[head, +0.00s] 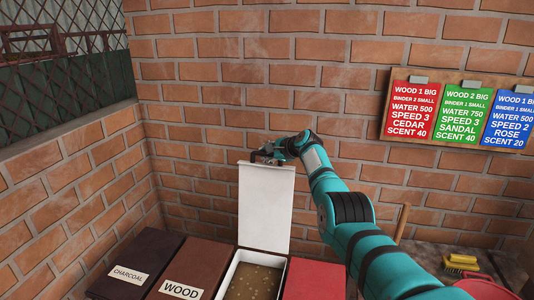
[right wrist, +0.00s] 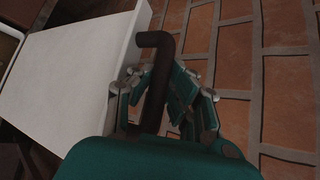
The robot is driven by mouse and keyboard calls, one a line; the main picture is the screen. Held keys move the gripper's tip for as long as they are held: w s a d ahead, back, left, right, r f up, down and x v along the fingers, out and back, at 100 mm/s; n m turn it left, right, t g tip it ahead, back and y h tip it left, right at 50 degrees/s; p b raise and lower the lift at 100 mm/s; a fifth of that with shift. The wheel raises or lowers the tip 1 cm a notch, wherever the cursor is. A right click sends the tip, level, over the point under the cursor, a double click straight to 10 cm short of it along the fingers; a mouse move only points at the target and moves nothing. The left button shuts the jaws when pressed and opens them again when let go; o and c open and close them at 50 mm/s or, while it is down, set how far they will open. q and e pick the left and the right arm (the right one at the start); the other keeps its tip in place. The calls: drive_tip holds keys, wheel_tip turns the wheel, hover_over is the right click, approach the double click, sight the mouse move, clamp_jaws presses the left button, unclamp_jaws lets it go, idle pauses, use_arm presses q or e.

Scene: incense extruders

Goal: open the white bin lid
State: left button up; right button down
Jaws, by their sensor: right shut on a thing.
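The white lid (head: 266,207) stands upright in the head view, raised at the back of the white bin (head: 229,277). The bin is open and brown grainy stuff shows inside it. My right gripper (head: 278,151) is at the top edge of the lid, shut on the lid's dark handle. In the right wrist view the handle (right wrist: 158,80) is a dark bent bar between the fingers of the gripper (right wrist: 165,95), beside the white lid (right wrist: 70,75). My left gripper is not in view.
Left of the white bin are closed lids labelled WOOD (head: 188,270) and CHARCOAL (head: 135,263). A red lid (head: 315,279) is on its right. A brick wall (head: 220,120) stands close behind. A recipe board (head: 463,112) hangs at right, above a table with yellow items (head: 462,263).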

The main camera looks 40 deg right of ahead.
drive_tip(key=shift+r, duration=0.2)
drive_tip(key=c, duration=1.3)
unclamp_jaws()
drive_tip(key=shift+o, duration=0.3)
drive_tip(key=shift+a, duration=0.1)
drive_tip(key=shift+s+f, duration=0.1)
drive_tip(key=shift+s+r, duration=0.3)
drive_tip(key=shift+s, duration=0.2)
drive_tip(key=v, duration=1.1)
drive_tip(key=shift+w, duration=0.1)
